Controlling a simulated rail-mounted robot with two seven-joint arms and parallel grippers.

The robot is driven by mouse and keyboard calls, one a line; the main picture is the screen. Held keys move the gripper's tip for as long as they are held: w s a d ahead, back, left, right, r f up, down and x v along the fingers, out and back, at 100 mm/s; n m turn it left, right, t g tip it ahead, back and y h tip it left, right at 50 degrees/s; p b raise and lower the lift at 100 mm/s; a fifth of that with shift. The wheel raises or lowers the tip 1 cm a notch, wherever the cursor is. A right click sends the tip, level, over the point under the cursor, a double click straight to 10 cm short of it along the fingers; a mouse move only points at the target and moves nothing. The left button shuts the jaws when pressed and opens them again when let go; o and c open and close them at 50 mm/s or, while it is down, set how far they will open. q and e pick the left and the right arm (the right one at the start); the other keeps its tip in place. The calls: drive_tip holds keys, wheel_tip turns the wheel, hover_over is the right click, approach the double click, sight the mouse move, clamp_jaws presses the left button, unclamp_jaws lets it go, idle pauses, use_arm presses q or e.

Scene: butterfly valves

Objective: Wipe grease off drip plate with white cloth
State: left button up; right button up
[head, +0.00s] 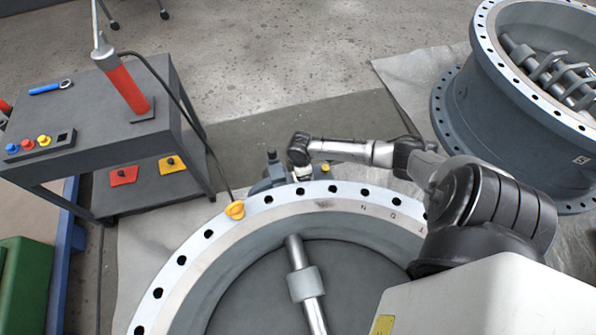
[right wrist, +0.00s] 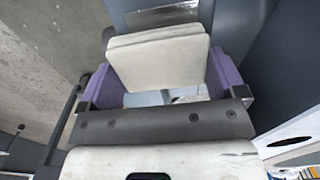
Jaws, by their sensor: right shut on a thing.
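My right gripper (right wrist: 160,88) has purple fingers shut on the folded white cloth (right wrist: 158,60), which fills the space between them. In the head view the right arm reaches in from the right, and its gripper (head: 301,172) is low, just beyond the far rim of the large valve (head: 260,208). A small white piece of the cloth shows there. I cannot clearly make out the drip plate; the rim and gripper may hide it. A faint brown smudge (head: 323,204) marks the rim. My left gripper is not in view.
A grey cart (head: 95,135) at left bears a red cylinder (head: 127,88) with a black hose to a yellow fitting (head: 235,209) on the rim. A second valve (head: 510,120) stands at the right. Open concrete floor lies behind.

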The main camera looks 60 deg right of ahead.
drive_tip(key=shift+s+d, duration=0.25)
drive_tip(key=shift+w+a, duration=0.15)
drive_tip(key=shift+a, duration=0.05)
drive_tip(key=shift+w+a+p, duration=0.1)
drive_tip(key=shift+w+p, duration=0.05)
drive_tip(key=shift+p, duration=0.15)
drive_tip(key=shift+w+a, duration=0.25)
drive_tip(key=shift+w+a+p, duration=0.35)
drive_tip(key=shift+w, duration=0.05)
drive_tip(key=shift+w+a, duration=0.1)
drive_tip(key=shift+a, duration=0.1)
drive_tip(key=shift+s+d+p, duration=0.6)
drive_tip(key=shift+s+d, duration=0.1)
